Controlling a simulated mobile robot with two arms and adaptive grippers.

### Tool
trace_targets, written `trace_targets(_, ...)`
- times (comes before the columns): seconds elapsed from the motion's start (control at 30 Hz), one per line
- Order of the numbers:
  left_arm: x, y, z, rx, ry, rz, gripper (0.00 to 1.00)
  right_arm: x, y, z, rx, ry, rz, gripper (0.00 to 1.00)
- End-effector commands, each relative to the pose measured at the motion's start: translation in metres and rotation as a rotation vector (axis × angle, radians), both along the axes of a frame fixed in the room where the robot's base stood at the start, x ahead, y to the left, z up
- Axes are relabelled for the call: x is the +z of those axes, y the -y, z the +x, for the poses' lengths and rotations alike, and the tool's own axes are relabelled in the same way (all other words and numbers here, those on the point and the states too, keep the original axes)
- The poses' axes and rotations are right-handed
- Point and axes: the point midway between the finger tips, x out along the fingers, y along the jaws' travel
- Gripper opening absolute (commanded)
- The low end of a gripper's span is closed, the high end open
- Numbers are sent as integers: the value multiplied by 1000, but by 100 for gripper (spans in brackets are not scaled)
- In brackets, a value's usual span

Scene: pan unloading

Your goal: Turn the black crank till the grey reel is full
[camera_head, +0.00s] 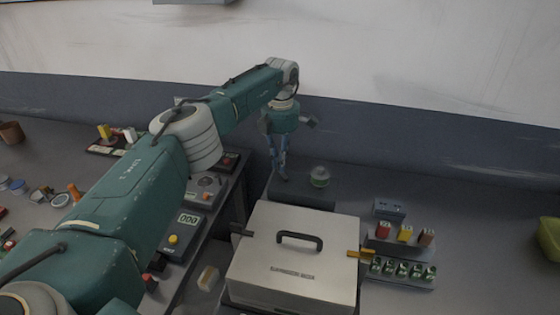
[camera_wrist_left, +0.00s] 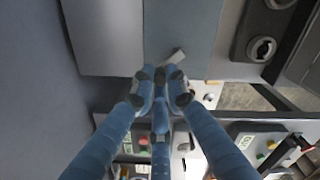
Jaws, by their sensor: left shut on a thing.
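My left gripper (camera_head: 284,177) points down at the back of the worktop, beside a small round greenish-grey thing (camera_head: 320,177) that looks like the reel. A low dark block (camera_head: 305,199) lies just under them. In the left wrist view the blue fingers with black tips (camera_wrist_left: 162,78) are closed together on something mostly hidden between them. A short light grey piece (camera_wrist_left: 176,56) sticks out past the tips. The black crank itself cannot be made out clearly; it fits the place of the grip. How full the reel is cannot be told. My right gripper is not in view.
A big light grey box (camera_head: 295,255) with a black handle stands in front of the gripper. A rack of small green-topped items (camera_head: 403,270) and coloured blocks (camera_head: 404,234) stand to its right. A counter unit (camera_head: 185,222) with a yellow button is on the left.

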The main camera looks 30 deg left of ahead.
Motion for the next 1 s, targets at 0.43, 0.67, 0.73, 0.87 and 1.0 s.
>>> trace_targets(0.43,2,-1,1,2,3,1,33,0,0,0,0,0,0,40)
trace_targets(0.67,4,0,1,1,3,0,33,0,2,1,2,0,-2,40)
trace_targets(0.73,10,0,1,1,4,0,33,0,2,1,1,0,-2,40)
trace_targets(0.87,33,0,1,1,6,1,33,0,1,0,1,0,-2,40)
trace_targets(1.0,64,0,1,2,6,1,33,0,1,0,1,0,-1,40)
